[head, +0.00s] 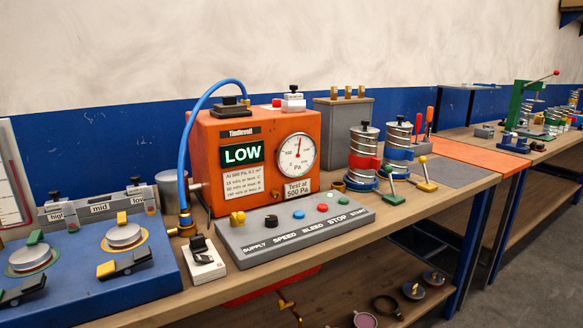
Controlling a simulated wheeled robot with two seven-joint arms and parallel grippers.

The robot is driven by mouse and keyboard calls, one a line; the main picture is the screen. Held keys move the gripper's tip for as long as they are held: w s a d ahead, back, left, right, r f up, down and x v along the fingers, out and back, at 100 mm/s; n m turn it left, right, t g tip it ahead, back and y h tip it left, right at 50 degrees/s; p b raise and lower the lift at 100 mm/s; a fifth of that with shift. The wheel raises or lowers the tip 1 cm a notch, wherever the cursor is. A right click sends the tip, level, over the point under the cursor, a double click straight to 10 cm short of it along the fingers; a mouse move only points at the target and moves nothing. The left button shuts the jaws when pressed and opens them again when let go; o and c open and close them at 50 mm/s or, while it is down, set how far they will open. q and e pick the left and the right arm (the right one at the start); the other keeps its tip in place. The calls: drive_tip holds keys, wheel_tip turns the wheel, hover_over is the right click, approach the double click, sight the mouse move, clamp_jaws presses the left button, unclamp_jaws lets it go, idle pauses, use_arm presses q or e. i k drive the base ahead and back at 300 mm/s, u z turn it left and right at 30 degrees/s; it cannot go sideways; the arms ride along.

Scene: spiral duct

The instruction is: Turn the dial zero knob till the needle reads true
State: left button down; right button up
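A round white dial (296,154) marked Pa sits on the front of the orange tester box (224,190). Its red needle (298,146) points nearly straight up; the scale is too small to read exactly. A small knob-like part (276,194) shows at the dial's lower left, but I cannot tell whether it is the zero knob. Neither gripper is in view, and nothing touches the dial.
A grey control panel (290,236) with a yellow knob, a black knob and several buttons lies before the box. A blue fixture (90,275) stands left. Metal canisters (364,150) and tools stand right. Bare bench (230,288) shows at the front.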

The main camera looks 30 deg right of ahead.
sight(274, 193)
drive_tip(key=z, duration=1.9)
drive_tip(key=i, duration=0.75)
drive_tip(key=u, duration=0.8)
